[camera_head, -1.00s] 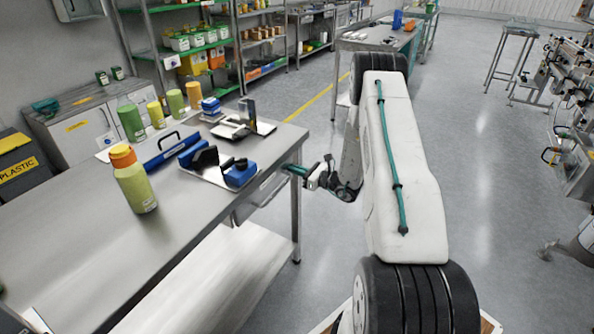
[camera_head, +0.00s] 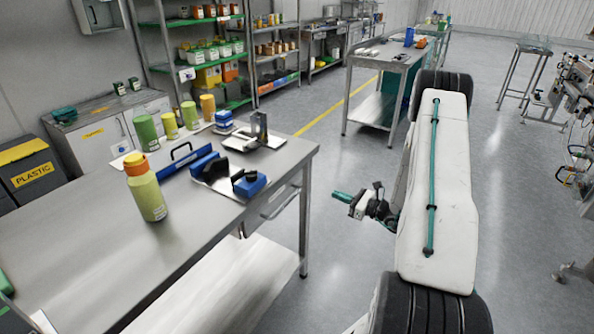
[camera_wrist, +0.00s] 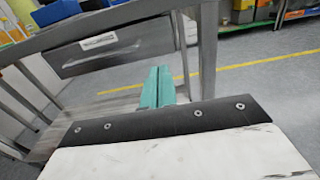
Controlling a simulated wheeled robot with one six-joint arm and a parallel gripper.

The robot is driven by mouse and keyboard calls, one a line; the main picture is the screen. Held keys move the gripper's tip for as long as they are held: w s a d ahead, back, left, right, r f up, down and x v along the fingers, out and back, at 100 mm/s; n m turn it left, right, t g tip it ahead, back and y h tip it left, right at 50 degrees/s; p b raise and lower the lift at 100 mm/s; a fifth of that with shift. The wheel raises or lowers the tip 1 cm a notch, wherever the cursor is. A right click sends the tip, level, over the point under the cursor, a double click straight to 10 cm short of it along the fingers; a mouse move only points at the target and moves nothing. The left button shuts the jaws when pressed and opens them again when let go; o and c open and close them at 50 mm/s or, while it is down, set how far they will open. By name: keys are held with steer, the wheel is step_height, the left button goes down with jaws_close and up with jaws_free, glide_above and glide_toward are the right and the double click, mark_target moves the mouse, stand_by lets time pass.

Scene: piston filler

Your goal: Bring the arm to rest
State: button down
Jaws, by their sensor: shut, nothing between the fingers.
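My gripper (camera_head: 341,196) is in the head view, to the right of the steel table's right end and apart from it, over open floor. Its green fingers point left towards the table. In the wrist view the two green fingers (camera_wrist: 158,88) lie side by side, shut, with nothing between them. My white arm link stands upright to the right of the gripper in the head view.
The steel table (camera_head: 90,245) holds an orange-capped bottle (camera_head: 147,190), several green and yellow bottles, a blue bar (camera_head: 187,163) and blue-handled parts (camera_head: 249,184). Its drawer (camera_wrist: 112,48) faces my gripper. Another steel table (camera_head: 385,57) stands farther back. Floor between is clear.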

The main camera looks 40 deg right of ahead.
steer(key=shift+s+f, duration=0.1)
steer(key=s+a+r+n+g+y, duration=0.3)
steer(key=s+a+r+n+g, duration=0.4)
steer(key=a, duration=0.4)
steer(key=s+a+r+n+g+y, duration=0.2)
steer(key=s+a+r+n+g, duration=0.3)
steer(key=a+r+n+g, duration=0.5)
steer(key=s+a+r+n+t+h, duration=0.1)
steer(key=s+a+r+n+h, duration=0.5)
steer(key=s+r+n, duration=0.1)
steer(key=s+a+r+n+h, duration=0.5)
steer(key=s+r+n, duration=0.2)
steer(key=s+r, duration=0.2)
steer(key=shift+s+a+r+n+t+h, duration=0.15)
steer(key=shift+a+r+n+t+h, duration=0.15)
steer(key=shift+a+t+h, duration=0.1)
